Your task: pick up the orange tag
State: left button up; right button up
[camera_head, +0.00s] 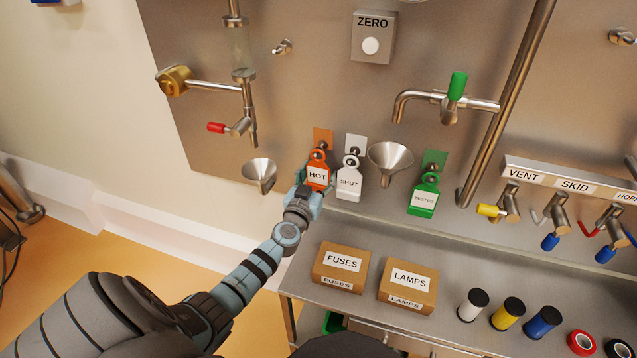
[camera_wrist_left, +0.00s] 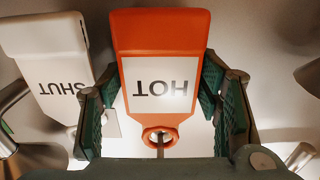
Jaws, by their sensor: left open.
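The orange tag (camera_head: 317,176), with a white label reading HOT, hangs by its ring on a hook in front of an orange plate on the steel panel. In the left wrist view the orange tag (camera_wrist_left: 161,62) appears upside down, its ring towards the bottom. My left gripper (camera_head: 318,192) is at the tag. In the wrist view its fingers (camera_wrist_left: 163,95) are open, one on either side of the tag. Small gaps seem to show between pads and tag; whether either pad touches is unclear. My right gripper is not in view.
The white SHUT tag (camera_head: 349,182) hangs close on the right, near one finger in the wrist view. A steel funnel (camera_head: 260,173) is on the left, another funnel (camera_head: 390,158) on the right. A green TESTED tag (camera_head: 424,198) hangs farther right. FUSES (camera_head: 340,270) and LAMPS (camera_head: 408,287) boxes stand below.

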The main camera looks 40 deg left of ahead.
pick_arm(q)
jog(key=shift+c, duration=0.8)
jog(key=c, duration=0.6)
jog(key=shift+r, duration=0.3)
jog(key=shift+s+d+r+p, duration=0.15)
jog(key=shift+r+p, duration=0.6)
jog(key=shift+p, duration=0.45)
jog(key=shift+r+p+v, duration=0.2)
jog(key=shift+p+v, duration=1.65)
jog(key=shift+v, duration=4.45)
jog(key=shift+r+p+v, duration=0.15)
jog(key=shift+p+v, duration=1.65)
jog(key=shift+v, duration=4.55)
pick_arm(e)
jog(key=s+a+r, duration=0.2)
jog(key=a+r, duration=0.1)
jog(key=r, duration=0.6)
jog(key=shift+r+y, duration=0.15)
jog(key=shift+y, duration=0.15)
